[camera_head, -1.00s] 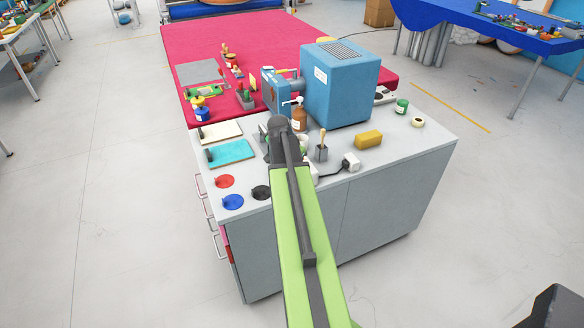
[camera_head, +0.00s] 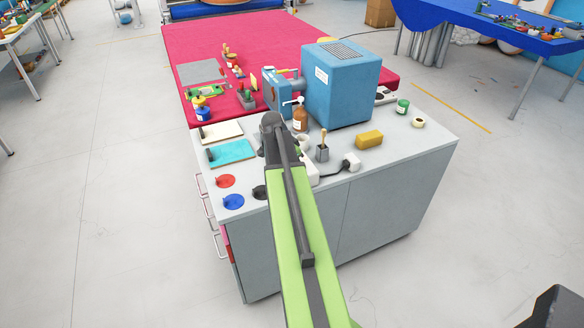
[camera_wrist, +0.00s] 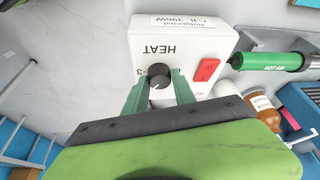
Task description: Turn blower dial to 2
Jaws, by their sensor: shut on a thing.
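A white control box (camera_wrist: 215,42), lettered HEAT upside down in the wrist view, carries a dark round dial (camera_wrist: 158,76). A number 3 shows at the dial's left; the other marks are mostly hidden. My gripper (camera_wrist: 159,84) has its green fingers on both sides of the dial, shut on it. The dial's exact setting is too small to tell. A green tube lettered HOT AIR (camera_wrist: 270,60) lies beside the box. In the head view my arm hides the gripper, the dial and most of the white box (camera_head: 312,178).
A red switch (camera_wrist: 206,70) sits on the box beside the dial. Bottles (camera_wrist: 262,105) stand close by. On the grey cabinet top (camera_head: 400,150) are a large blue machine (camera_head: 340,95), a yellow block (camera_head: 369,139) and a brush holder (camera_head: 322,152). The floor at the left is clear.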

